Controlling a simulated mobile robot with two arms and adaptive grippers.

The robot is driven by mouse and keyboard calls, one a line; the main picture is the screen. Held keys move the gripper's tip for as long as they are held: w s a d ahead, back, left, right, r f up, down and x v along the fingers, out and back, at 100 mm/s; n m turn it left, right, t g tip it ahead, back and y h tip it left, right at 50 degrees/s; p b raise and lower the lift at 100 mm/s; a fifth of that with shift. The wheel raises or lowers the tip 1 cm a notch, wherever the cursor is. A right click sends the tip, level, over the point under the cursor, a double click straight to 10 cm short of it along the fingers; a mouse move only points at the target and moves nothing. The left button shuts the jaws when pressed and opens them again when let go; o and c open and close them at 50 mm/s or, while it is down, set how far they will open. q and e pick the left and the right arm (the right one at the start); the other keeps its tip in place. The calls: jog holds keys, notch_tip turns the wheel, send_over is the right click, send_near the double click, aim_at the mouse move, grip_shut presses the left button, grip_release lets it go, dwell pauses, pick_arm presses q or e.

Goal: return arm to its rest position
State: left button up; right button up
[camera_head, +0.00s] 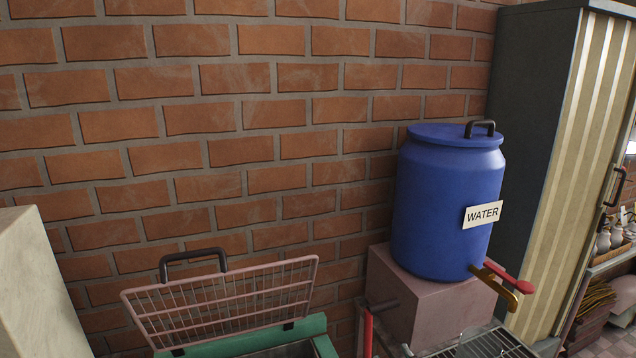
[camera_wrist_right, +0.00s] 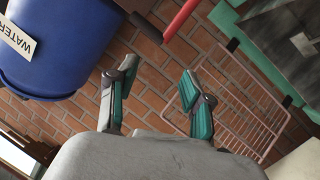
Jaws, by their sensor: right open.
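My right gripper (camera_wrist_right: 158,82) shows in the right wrist view, its two green-padded fingers spread apart with nothing between them. Brick wall shows in the gap between the fingers. The blue water barrel (camera_wrist_right: 45,50) is to the left of the fingers in that view, and a wire rack lid (camera_wrist_right: 240,105) is behind and to the right. Neither arm shows in the head view. My left gripper is in neither view.
In the head view, the barrel (camera_head: 447,205) with a brass tap (camera_head: 505,284) stands on a pink block (camera_head: 425,305). The raised wire lid (camera_head: 225,300) belongs to a green-rimmed box (camera_head: 250,343) at the bottom. A tall cabinet (camera_head: 545,150) stands at right.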

jog(key=s+d+f+m+g, duration=0.15)
jog(key=s+f+g, duration=0.25)
jog(key=s, duration=0.6)
jog(key=s+d+f+m+g+h, duration=0.15)
jog(key=s+f+g, duration=0.25)
jog(key=s, duration=0.6)
jog(key=s+d+f+g, duration=0.3)
jog(key=s+f+g, duration=0.1)
jog(key=s, duration=0.6)
notch_tip(320, 180, down, 29)
jog(key=s+g+b, duration=0.2)
jog(key=s+d+f+g+b, duration=0.1)
jog(key=s+d+f+b, duration=0.1)
jog(key=s+f, duration=1.4)
jog(key=shift+s+d+f, duration=0.2)
jog(key=shift+f, duration=0.3)
